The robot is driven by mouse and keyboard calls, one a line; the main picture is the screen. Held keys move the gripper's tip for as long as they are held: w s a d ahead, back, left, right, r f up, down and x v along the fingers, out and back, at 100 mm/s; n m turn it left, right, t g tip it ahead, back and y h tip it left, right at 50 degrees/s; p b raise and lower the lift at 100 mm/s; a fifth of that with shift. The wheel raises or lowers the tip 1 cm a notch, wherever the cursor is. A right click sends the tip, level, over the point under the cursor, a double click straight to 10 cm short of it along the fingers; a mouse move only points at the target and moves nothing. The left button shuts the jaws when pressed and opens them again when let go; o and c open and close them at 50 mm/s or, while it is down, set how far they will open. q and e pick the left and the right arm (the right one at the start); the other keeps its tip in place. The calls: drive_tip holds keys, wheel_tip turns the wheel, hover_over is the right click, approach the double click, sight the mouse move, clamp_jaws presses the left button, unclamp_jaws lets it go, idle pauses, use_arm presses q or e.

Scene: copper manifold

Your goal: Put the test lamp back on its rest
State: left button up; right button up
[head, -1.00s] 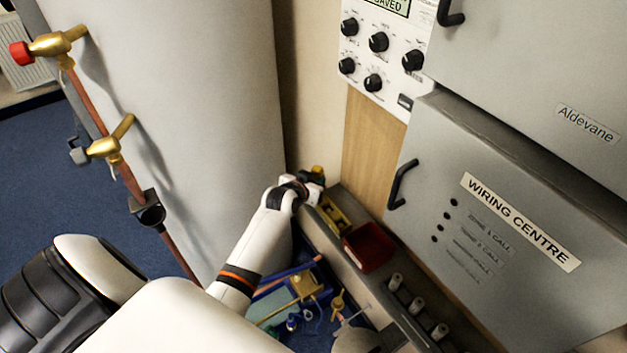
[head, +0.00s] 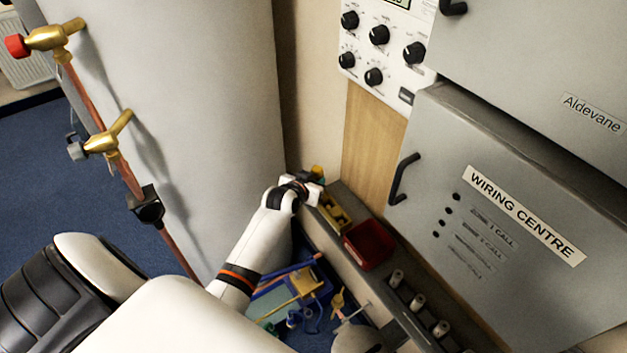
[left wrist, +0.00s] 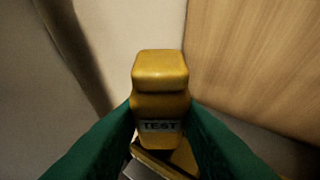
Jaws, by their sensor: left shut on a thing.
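The yellow test lamp (left wrist: 160,85), with a "TEST" label, is upright between the two green fingers of my left gripper (left wrist: 162,118) in the left wrist view. My left gripper is shut on it. In the head view my left gripper (head: 312,184) is at the far end of the grey ledge, by the white cylinder, with only a small yellow part of the lamp (head: 318,171) showing. A yellow piece, perhaps the rest (head: 334,212), lies on the ledge just nearer. Beneath the lamp in the wrist view a yellow edge (left wrist: 160,163) shows, and I cannot tell whether the lamp touches it.
A red tray (head: 369,244) and several pale cylindrical pieces (head: 417,302) are along the ledge (head: 385,280). The wiring centre box (head: 500,240) is at right. A tray of tools (head: 300,290) is below, and copper pipe with brass valves (head: 103,144) is at left.

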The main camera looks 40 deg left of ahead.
use_arm(q)
drive_tip(key=shift+f, duration=0.3)
drive_tip(key=o, duration=1.1)
drive_tip(key=shift+s, duration=0.15)
drive_tip(key=v, duration=1.2)
